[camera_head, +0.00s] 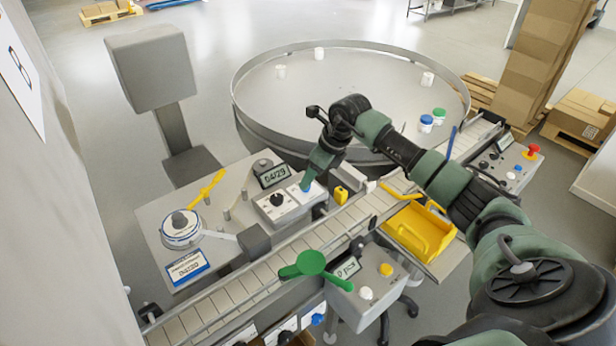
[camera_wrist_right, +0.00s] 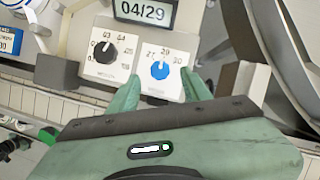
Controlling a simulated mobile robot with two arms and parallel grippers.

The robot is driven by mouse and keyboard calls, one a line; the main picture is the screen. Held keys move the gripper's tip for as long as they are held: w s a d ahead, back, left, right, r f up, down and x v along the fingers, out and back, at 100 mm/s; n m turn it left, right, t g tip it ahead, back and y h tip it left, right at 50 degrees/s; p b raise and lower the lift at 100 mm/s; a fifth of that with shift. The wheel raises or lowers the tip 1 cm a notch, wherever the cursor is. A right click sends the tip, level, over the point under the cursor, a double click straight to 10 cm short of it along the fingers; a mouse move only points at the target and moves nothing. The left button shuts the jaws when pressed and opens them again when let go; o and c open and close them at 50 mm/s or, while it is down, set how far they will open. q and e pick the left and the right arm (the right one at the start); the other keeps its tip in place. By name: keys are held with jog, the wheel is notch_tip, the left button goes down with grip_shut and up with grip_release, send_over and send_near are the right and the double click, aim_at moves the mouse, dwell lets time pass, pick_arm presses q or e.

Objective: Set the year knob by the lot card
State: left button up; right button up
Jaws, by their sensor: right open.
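The blue knob (camera_wrist_right: 160,69), which looks like the year knob, sits on a white dial plate with numbers around it, 29 at the top. The black knob (camera_wrist_right: 101,52) is on the plate to its left, with 03 and 04 above it. The display (camera_wrist_right: 146,11) above reads 04/29; it also shows in the head view (camera_head: 275,175). My right gripper (camera_wrist_right: 160,92) is open and empty, its fingers to either side below the blue knob. In the head view the right gripper (camera_head: 307,183) hides much of this knob.
A slatted conveyor (camera_head: 245,290) runs in front of the dials. A large round table (camera_head: 290,100) with small jars stands behind. A labelled reel (camera_head: 181,229) sits on the left bench.

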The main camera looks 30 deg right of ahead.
jog(key=shift+p+x, duration=0.3)
jog(key=shift+x, duration=1.25)
grip_shut()
jog(key=shift+m, duration=0.4)
jog(key=m+h+b, duration=0.1)
jog(key=m, duration=0.2)
jog(key=shift+a+f+t, duration=0.1)
jog(key=shift+a+t, duration=0.05)
jog(key=shift+t, duration=0.15)
jog(key=shift+a+m+h+b, duration=0.1)
jog(key=shift+m+h+b, duration=0.6)
jog(key=shift+m, duration=0.6)
jog(key=shift+a+m+h+b, duration=0.1)
jog(key=shift+m+h+b, duration=0.4)
jog(key=shift+m+b, duration=0.6)
jog(key=shift+m, duration=0.3)
